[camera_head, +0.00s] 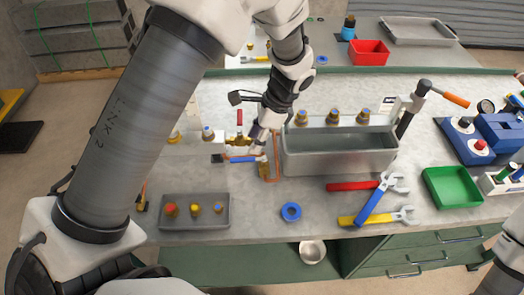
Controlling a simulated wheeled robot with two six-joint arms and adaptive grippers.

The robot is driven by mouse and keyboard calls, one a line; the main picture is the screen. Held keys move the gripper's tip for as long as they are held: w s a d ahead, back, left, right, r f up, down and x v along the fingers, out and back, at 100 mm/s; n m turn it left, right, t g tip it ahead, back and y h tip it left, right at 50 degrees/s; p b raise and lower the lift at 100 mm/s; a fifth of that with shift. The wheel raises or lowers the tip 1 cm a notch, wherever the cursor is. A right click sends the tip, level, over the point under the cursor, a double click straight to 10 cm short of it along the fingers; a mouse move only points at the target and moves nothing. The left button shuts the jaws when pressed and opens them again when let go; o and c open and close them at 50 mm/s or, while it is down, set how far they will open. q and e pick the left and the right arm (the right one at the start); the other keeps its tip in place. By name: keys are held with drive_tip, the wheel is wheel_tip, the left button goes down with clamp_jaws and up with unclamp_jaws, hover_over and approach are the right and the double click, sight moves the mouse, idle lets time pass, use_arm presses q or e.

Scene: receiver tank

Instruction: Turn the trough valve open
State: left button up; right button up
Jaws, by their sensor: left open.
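The trough (340,160) is a long grey metal box on the bench, right of centre. To its left, a brass valve with a red lever (240,118) stands behind a blue-and-orange handle (240,159). A brass fitting (265,170) sits at the trough's left end. Which of these is the trough valve is hard to tell. My left gripper (262,132) is open and points down just right of the red lever, above the blue-and-orange handle. Its fingertips are small and partly hidden, so contact cannot be told. My right gripper is out of view.
Red, blue and yellow wrenches (372,203) lie in front of the trough, with a blue ring (291,212) left of them. A grey tray of fittings (222,222) is at front left.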

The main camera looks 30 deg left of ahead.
sight(242, 159)
use_arm(q)
drive_tip(key=a+f, duration=0.1)
drive_tip(key=s+a+f, duration=0.1)
drive_tip(key=f, duration=0.1)
drive_tip(key=shift+a+f, duration=0.25)
drive_tip(key=shift+a, duration=0.05)
drive_tip(key=f, duration=0.2)
drive_tip(key=shift+d+f+p, duration=0.35)
drive_tip(key=shift+d+p, duration=0.05)
drive_tip(key=shift+s+a+f, duration=0.1)
drive_tip(key=shift+s+a, duration=0.1)
drive_tip(key=shift+a, duration=0.3)
drive_tip(key=shift+c, duration=1)
clamp_jaws()
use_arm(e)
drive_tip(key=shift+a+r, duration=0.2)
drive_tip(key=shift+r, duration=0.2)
